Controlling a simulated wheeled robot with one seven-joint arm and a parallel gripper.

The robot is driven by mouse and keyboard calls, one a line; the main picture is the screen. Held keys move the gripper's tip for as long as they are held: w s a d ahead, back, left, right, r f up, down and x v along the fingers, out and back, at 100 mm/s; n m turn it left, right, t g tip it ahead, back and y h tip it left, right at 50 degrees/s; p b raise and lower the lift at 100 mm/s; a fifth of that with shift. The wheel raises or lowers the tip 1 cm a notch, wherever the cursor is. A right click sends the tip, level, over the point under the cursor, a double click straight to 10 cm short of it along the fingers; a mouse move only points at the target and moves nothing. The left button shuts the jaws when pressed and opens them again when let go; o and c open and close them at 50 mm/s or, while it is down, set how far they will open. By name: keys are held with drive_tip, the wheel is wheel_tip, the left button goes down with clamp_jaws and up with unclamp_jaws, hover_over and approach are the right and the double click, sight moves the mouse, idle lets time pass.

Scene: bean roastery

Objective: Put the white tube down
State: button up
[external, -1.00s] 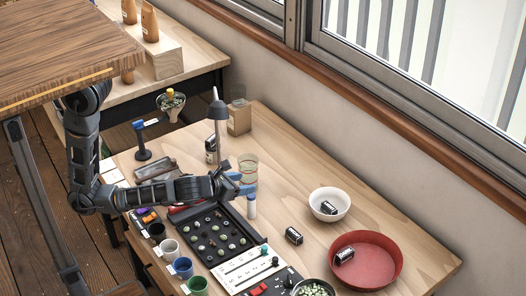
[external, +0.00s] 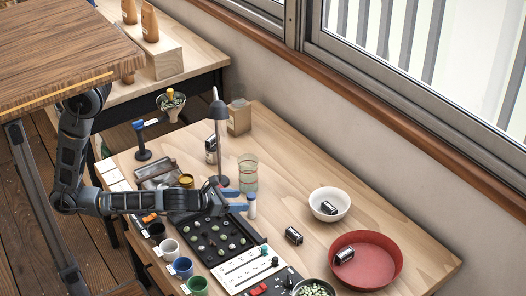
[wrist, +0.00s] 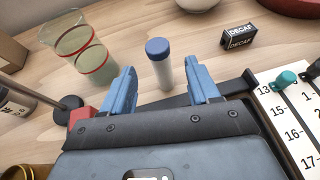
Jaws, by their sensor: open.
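The white tube (external: 252,209) with a blue cap stands upright on the wooden table, just past the black sample tray. In the wrist view the white tube (wrist: 163,72) is ahead of and between my two blue fingers, with clear gaps on both sides. My gripper (external: 236,199) is open and low over the far edge of the tray; in the wrist view (wrist: 161,92) nothing is held between its fingertips.
A glass beaker (external: 247,174) and a grey lamp (external: 219,150) stand behind the tube. A DECAF block (external: 293,236), a white bowl (external: 318,211) and a red bowl (external: 389,275) are to the right. Bare table lies between.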

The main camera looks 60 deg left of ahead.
drive_tip(key=shift+x, duration=3.85)
drive_tip(key=shift+f, duration=0.15)
clamp_jaws()
